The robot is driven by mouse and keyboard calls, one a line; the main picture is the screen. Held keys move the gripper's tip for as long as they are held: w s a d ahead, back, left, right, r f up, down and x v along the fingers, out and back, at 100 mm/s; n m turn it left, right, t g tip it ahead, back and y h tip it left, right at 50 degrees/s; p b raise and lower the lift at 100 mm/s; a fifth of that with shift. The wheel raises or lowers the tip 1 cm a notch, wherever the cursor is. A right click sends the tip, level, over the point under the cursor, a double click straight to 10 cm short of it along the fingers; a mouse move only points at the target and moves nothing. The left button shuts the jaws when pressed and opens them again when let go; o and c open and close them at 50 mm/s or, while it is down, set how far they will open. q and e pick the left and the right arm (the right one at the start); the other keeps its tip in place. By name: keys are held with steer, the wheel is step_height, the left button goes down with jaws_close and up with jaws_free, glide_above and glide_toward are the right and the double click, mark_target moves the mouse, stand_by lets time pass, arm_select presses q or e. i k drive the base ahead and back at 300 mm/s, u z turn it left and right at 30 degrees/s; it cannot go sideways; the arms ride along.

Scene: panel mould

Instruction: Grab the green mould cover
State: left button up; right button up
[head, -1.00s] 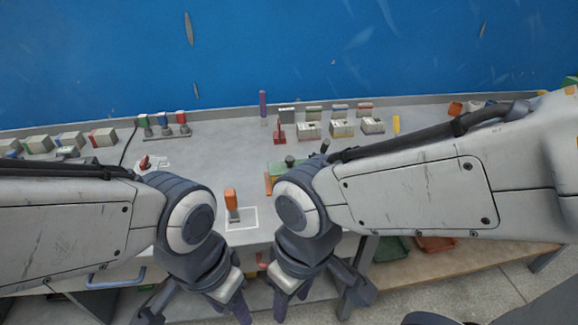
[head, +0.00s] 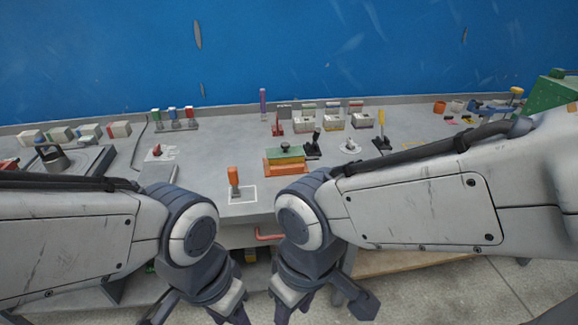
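The green mould cover (head: 285,155) is a flat green block with a dark round knob (head: 286,146) on top. It sits on an orange mould base (head: 283,167) on the grey bench, near the middle of the head view. My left gripper (head: 232,312) hangs at the bottom edge, left of and nearer than the mould. My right gripper (head: 293,308) hangs at the bottom edge, in front of the bench and nearer than the mould. Neither touches the cover. Their fingertips are partly cut off by the frame, so their opening is unclear.
A red switch (head: 157,151) is further left. Boxes with coloured tops (head: 304,122) line the back. Bare bench (head: 220,145) lies behind the lever.

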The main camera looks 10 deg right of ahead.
mark_target(287, 151)
steer(key=u, duration=0.65)
steer(key=i, duration=1.1)
steer(key=z, duration=0.2)
